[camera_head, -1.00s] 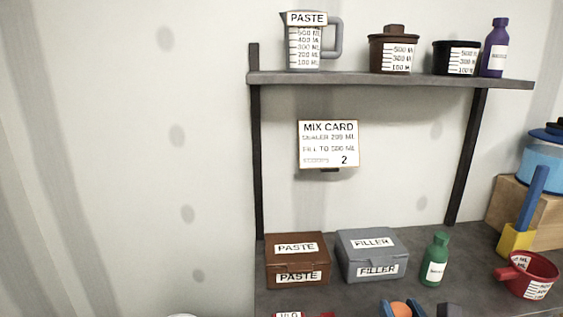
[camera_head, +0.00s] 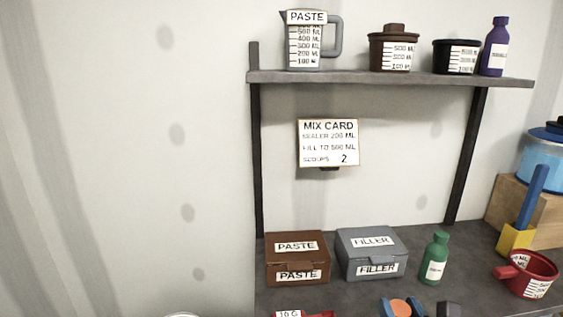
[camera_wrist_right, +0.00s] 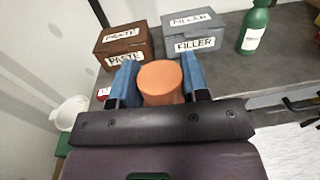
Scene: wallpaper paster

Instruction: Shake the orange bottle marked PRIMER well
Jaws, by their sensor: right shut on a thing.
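The orange bottle (camera_wrist_right: 161,83) is between the blue fingers of my right gripper (camera_wrist_right: 160,80) in the right wrist view, and the gripper is shut on it. Its round orange end faces the wrist camera, and no PRIMER label shows. In the head view the orange bottle (camera_head: 399,309) and the right gripper (camera_head: 403,309) show only at the bottom edge, in front of the bench; the rest is cut off. My left gripper is not in view.
Behind stand a brown PASTE box (camera_head: 297,260), a grey FILLER box (camera_head: 371,256), a green bottle (camera_head: 434,262) and a red measuring cup (camera_head: 530,274) on the bench (camera_head: 330,295). A shelf (camera_head: 400,79) hangs above, with a mix card (camera_head: 328,144) below it.

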